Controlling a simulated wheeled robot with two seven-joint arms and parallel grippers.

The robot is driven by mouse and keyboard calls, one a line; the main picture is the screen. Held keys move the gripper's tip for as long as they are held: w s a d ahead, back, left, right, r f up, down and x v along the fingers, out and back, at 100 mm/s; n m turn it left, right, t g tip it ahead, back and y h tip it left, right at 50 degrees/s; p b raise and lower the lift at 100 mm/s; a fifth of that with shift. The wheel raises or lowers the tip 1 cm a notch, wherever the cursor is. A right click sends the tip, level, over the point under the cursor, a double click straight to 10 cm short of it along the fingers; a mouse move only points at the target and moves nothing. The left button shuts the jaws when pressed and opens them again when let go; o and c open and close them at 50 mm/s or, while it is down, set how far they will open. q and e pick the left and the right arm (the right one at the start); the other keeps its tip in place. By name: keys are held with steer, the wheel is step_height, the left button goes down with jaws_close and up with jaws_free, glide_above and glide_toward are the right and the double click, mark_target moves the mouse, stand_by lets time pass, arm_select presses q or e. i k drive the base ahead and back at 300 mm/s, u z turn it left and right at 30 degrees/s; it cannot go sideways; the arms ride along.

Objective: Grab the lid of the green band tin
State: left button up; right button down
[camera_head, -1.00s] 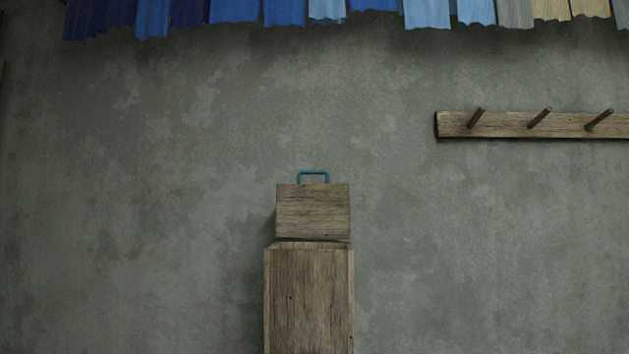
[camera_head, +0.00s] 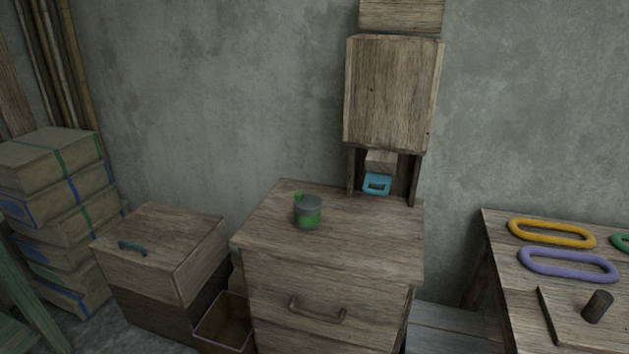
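The green band tin (camera_head: 308,213) is a small grey tin with a green band around its side. It stands upright on top of the wooden drawer cabinet (camera_head: 345,231), left of the middle. A grey top covers it, and a small green piece (camera_head: 299,197) shows at its upper left edge; I cannot tell whether that is the lid's knob or tab. Neither of my grippers is in view.
A wooden dispenser box (camera_head: 392,95) with a blue piece (camera_head: 377,184) at its foot stands behind the tin. A lidded chest (camera_head: 160,250) and an open bin (camera_head: 225,322) are at left, stacked boxes (camera_head: 50,160) farther left. A table (camera_head: 505,285) with yellow (camera_head: 551,233) and purple (camera_head: 568,265) rings is at right.

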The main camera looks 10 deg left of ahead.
mark_target(303, 202)
steer(key=u, duration=0.8)
steer(key=k, duration=1.05)
steer(key=u, duration=1.5)
steer(key=i, duration=0.55)
steer(key=z, duration=0.4)
steer(key=i, duration=2.1)
steer(key=z, duration=1.85)
steer(key=i, duration=1.05)
steer(key=z, duration=0.95)
